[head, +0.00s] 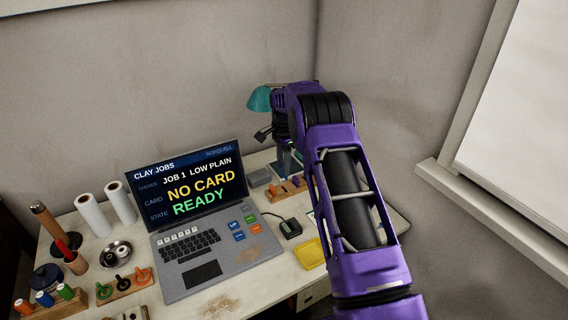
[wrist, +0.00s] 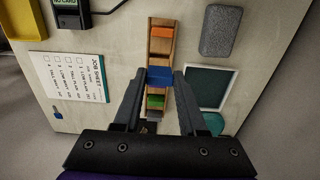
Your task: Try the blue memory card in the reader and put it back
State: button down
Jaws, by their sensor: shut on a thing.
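The blue memory card (wrist: 159,76) is between the fingertips of my gripper (wrist: 160,78), which is shut on it. It lies in line with a wooden card rack (wrist: 152,60), and I cannot tell whether it is still seated or just above. An orange card (wrist: 160,32) and a green card (wrist: 155,102) stand in the rack on either side. The black card reader (wrist: 66,14) is at the top left of the wrist view, partly cut off. In the head view the reader (head: 290,228) sits right of the laptop.
The laptop screen (head: 188,183) reads NO CARD and READY, with JOB 1 LOW PLAIN chosen. A yellow tray (head: 310,253), a job sheet (wrist: 72,78), a grey block (wrist: 220,32) and a dark green panel (wrist: 208,86) lie near the reader and rack. A teal lamp (head: 260,99) stands behind.

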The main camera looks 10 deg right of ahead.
aim_at(283, 175)
jog(key=shift+f+b, duration=1.2)
jog(key=shift+f, duration=1.05)
jog(key=shift+f, duration=0.15)
jog(key=shift+f+b, duration=0.7)
jog(key=shift+c, duration=0.3)
grip_release()
jog(key=shift+r+p, duration=1.85)
jog(key=shift+r, duration=1.65)
